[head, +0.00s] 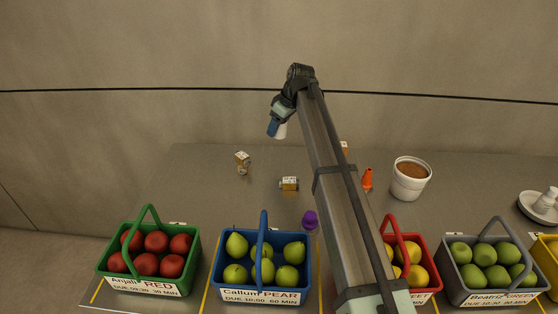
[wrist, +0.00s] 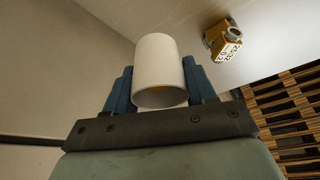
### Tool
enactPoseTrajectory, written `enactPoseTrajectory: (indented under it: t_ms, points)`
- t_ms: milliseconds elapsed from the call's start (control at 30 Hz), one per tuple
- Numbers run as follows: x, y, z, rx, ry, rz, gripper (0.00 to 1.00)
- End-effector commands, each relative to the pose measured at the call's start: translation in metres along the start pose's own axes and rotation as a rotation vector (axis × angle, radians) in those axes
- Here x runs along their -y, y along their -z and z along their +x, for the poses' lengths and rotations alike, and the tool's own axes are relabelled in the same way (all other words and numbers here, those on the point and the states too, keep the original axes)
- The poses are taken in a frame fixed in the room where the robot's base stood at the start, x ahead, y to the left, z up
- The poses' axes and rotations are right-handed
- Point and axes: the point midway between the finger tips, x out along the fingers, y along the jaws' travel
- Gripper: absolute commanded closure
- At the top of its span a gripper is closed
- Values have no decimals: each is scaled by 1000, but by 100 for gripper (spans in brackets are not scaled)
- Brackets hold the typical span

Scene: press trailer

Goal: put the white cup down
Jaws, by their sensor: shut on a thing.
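A white cup (wrist: 158,68) is held between the two blue fingers of my gripper (wrist: 160,88) in the wrist view. Its open end faces the camera, and a little orange-yellow shows inside. In the head view my gripper (head: 275,128) is raised above the back of the grey table (head: 215,165), near its far edge, and a bit of the white cup (head: 282,131) shows beside the blue fingers. The rest of the cup is hidden there. The cup looks apart from the table.
Small orange-and-white blocks (head: 242,162) (head: 289,184) and a purple item (head: 310,219) stand on the table. A brown-filled white bucket (head: 409,188) and an orange item (head: 367,179) are right of my arm. Fruit baskets, including green (head: 190,262) and blue (head: 262,277), line the front. Bare table lies back left.

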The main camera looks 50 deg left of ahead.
Motion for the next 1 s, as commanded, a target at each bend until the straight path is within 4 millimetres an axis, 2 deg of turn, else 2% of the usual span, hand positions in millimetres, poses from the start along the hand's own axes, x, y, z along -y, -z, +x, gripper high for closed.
enactPoseTrajectory:
  t_ms: [67, 267, 367, 600, 867, 1000]
  points:
    - [-3, 5, 0, 0, 22, -49, 79]
    - [0, 1, 3, 0, 48, -112, 79]
    - [1, -3, 12, 1, 50, -118, 79]
    - [2, -18, 47, 1, 50, -116, 79]
    - [1, -25, 66, 0, 49, -116, 79]
    - [1, -32, 83, 1, 50, -116, 79]
